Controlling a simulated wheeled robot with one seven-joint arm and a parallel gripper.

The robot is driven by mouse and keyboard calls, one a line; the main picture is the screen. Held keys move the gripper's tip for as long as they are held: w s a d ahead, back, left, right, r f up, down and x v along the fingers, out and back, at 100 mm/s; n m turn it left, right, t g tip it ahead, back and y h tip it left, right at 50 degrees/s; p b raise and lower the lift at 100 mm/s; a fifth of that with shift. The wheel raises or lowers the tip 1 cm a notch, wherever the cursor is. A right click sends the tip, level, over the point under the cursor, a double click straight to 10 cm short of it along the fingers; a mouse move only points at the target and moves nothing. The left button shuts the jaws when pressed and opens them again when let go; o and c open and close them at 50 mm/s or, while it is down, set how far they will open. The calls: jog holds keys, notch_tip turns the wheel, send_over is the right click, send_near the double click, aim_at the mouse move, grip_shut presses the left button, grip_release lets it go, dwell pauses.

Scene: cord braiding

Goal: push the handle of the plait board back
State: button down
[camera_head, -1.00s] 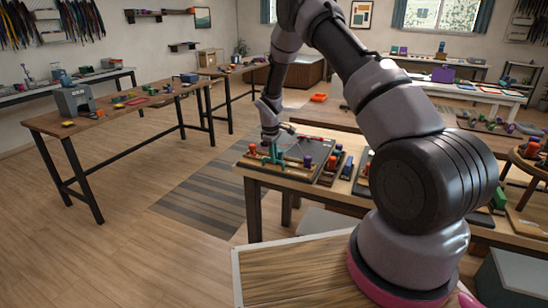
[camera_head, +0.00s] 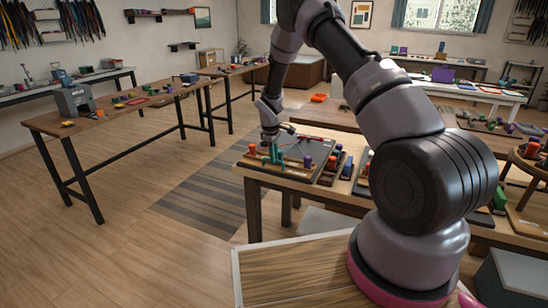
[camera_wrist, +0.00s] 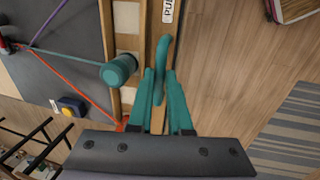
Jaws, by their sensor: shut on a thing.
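The plait board (camera_head: 292,152) lies on the near wooden table, with a dark grey panel and coloured cords across it. In the wrist view its panel (camera_wrist: 60,65) is at the left, beside a wooden rail. The teal handle (camera_wrist: 161,62) stands at the board's outer edge, below a label starting "PU". My gripper (camera_wrist: 163,88) has its teal fingers closed on either side of the handle.
A teal bobbin (camera_wrist: 120,70) with cord sits close left of my gripper. An orange bobbin (camera_head: 252,148) and a purple bobbin (camera_head: 307,161) stand on the board. More boards lie to its right. Open floor and a striped rug (camera_head: 200,205) lie left of the table.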

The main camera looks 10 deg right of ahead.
aim_at(277, 166)
jog(key=shift+w+d+r, duration=0.1)
jog(key=shift+w+d, duration=0.65)
jog(key=shift+w, duration=0.3)
jog(key=shift+w+d, duration=0.7)
jog(key=shift+w, duration=0.3)
jog(key=c, duration=0.8)
grip_release()
jog(key=shift+c, duration=0.2)
notch_tip(277, 166, up, 10)
jog(key=s+a, duration=0.1)
jog(key=shift+s+r, duration=0.25)
jog(key=shift+s, duration=0.1)
jog(key=shift+a+r, duration=0.1)
